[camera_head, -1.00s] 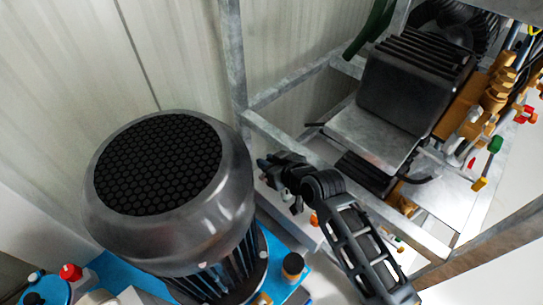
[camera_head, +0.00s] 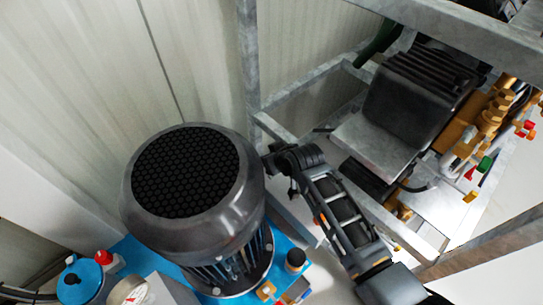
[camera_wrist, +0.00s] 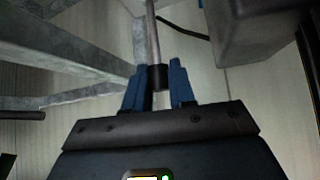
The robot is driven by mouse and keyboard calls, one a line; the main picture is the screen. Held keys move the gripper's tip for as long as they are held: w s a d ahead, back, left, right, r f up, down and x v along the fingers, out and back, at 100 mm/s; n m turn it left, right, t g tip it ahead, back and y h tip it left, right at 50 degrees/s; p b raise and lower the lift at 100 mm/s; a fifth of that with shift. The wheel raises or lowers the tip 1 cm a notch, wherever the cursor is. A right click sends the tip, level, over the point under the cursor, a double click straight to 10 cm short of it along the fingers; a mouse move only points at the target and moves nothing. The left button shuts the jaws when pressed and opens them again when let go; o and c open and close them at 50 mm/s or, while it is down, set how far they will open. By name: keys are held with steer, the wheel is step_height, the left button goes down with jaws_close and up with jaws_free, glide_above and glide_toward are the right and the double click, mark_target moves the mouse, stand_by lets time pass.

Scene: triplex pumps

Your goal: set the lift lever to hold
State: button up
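In the wrist view a thin metal rod (camera_wrist: 153,35) comes down from the top and ends in a short black cylinder (camera_wrist: 157,77). It may be the lift lever; no label or marking shows. My gripper (camera_wrist: 158,82) has its two blue fingers on either side of the black cylinder, and light shows between them lower down. I cannot tell whether the fingers press on it or stand just clear. In the head view my gripper (camera_head: 276,163) is by the frame, to the right of the large round motor; its fingertips and the rod's end are not clear there.
The large dark motor (camera_head: 190,185) stands on a blue base close to my arm. A grey metal frame (camera_head: 247,60) encloses a second dark motor (camera_head: 420,95) with brass fittings (camera_head: 490,115). In the wrist view frame bars (camera_wrist: 60,45) lie left and a grey box (camera_wrist: 250,30) upper right.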

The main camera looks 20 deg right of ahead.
steer(key=o, duration=0.4)
steer(key=p+v, duration=0.1)
steer(key=v, duration=0.6)
steer(key=shift+s+r+p, duration=0.25)
steer(key=shift+r+p, duration=0.05)
steer(key=s+r+m+t+p, duration=0.1)
steer(key=s+r+t, duration=0.15)
steer(key=s, duration=0.95)
steer(key=s+r+t+p, duration=0.1)
steer(key=s+r+p, duration=0.15)
steer(key=s, duration=0.95)
steer(key=s+r+t, duration=0.1)
steer(key=s+r, duration=0.6)
steer(key=r, duration=0.3)
steer(key=s+r+t+h+p, duration=0.1)
steer(key=s+r, duration=0.7)
steer(key=r, duration=0.2)
steer(key=shift+s+d+r+t, duration=0.25)
steer(key=shift+d+r+t, duration=0.1)
steer(key=shift+d, duration=0.05)
